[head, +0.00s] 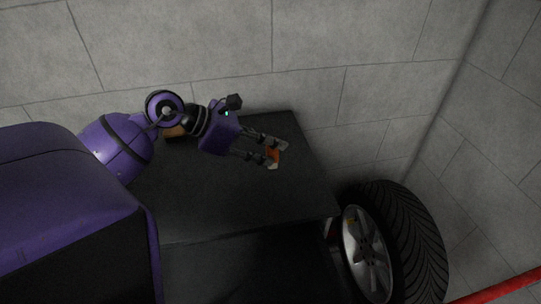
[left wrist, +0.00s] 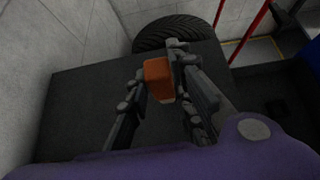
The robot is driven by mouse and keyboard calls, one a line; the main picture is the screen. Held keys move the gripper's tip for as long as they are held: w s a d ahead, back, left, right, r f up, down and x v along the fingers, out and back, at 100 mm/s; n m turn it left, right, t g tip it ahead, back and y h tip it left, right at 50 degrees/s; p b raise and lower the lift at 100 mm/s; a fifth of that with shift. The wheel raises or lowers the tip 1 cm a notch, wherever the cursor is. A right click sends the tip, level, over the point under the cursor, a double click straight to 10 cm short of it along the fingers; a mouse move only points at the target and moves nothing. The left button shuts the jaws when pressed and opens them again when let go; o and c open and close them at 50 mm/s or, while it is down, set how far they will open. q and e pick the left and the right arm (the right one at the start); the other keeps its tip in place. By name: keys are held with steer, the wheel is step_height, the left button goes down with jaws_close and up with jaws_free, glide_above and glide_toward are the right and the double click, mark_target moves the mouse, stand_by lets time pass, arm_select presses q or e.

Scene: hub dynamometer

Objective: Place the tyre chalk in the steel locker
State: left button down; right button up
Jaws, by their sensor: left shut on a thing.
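My left gripper (head: 277,156) is shut on a small orange block (head: 272,154), which I take to be the tyre chalk. The left gripper (left wrist: 160,80) also shows in the left wrist view, with the orange block (left wrist: 158,78) between its fingertips and a pale patch at the block's lower end. The gripper is over the right part of a dark, flat-topped unit (head: 220,205). I cannot tell from these frames whether this unit is the steel locker. No open locker door or shelf is clear. My right gripper is not in view.
A wheel with a black tyre (head: 415,240) stands right of the dark unit. A brown thing (head: 175,131) lies on the top, partly hidden by my left arm. A grey block wall (head: 320,50) is behind. A red bar (head: 510,286) is at lower right.

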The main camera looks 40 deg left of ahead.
arm_select(q)
steer(key=shift+w+f, duration=0.7)
steer(key=shift+f, duration=0.1)
steer(key=shift+w+f, duration=0.15)
steer(key=shift+f, duration=0.8)
steer(key=shift+w+f, duration=0.1)
steer(key=shift+f, duration=0.8)
steer(key=shift+f, duration=0.1)
steer(key=shift+f, duration=0.15)
steer(key=c, duration=1.5)
jaws_free()
steer(key=shift+c, duration=0.2)
steer(key=shift+r, duration=0.25)
steer(key=v, duration=1.2)
